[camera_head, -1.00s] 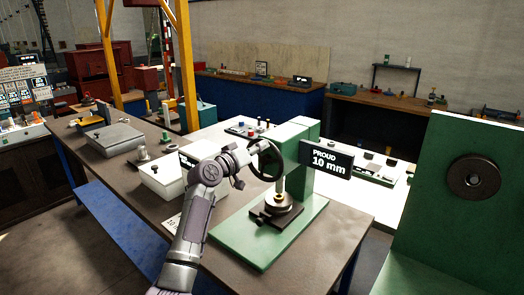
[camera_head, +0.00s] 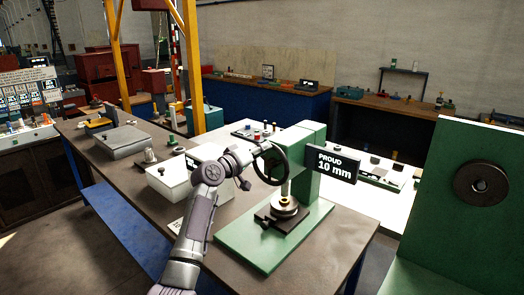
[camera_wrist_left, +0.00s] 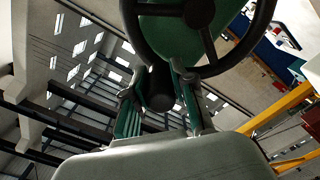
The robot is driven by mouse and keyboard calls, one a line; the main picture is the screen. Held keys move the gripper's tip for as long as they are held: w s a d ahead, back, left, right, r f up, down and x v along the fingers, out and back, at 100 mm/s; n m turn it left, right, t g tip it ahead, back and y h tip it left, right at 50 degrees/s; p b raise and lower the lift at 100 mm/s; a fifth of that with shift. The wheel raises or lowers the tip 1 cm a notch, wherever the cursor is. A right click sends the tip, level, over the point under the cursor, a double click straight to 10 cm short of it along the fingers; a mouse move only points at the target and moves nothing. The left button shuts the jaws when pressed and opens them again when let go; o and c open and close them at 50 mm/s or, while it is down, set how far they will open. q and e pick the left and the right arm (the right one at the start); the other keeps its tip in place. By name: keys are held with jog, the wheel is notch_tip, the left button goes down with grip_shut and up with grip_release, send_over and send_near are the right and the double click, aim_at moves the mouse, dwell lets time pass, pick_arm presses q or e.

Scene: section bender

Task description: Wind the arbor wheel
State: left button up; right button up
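The arbor wheel (camera_head: 284,155) is a dark spoked handwheel on the left side of a green press (camera_head: 308,200) on the workbench. In the left wrist view the wheel's rim (camera_wrist_left: 262,30) fills the top, and a dark stubby handle (camera_wrist_left: 158,90) sticks out from it. My left gripper (camera_head: 251,166) is at the wheel's left edge. In the left wrist view its two fingers (camera_wrist_left: 160,82) stand close on either side of the handle. I cannot tell whether they touch it. My right gripper is out of view.
A black sign (camera_head: 337,166) reading "PROUD 10 mm" is beside the press. A white box (camera_head: 172,182) and a grey box (camera_head: 122,142) lie on the bench (camera_head: 310,270) to the left. A large green panel with a black disc (camera_head: 484,183) stands at right.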

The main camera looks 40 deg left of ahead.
pick_arm(q)
jog(key=shift+o, duration=1.2)
jog(key=shift+a+r, duration=0.1)
jog(key=shift+a, duration=0.15)
jog(key=shift+o, duration=1)
jog(key=shift+a, duration=0.2)
jog(key=shift+s+d, duration=0.15)
jog(key=s+a, duration=0.1)
jog(key=s, duration=1)
jog(key=shift+s, duration=0.35)
jog(key=shift+f, duration=0.2)
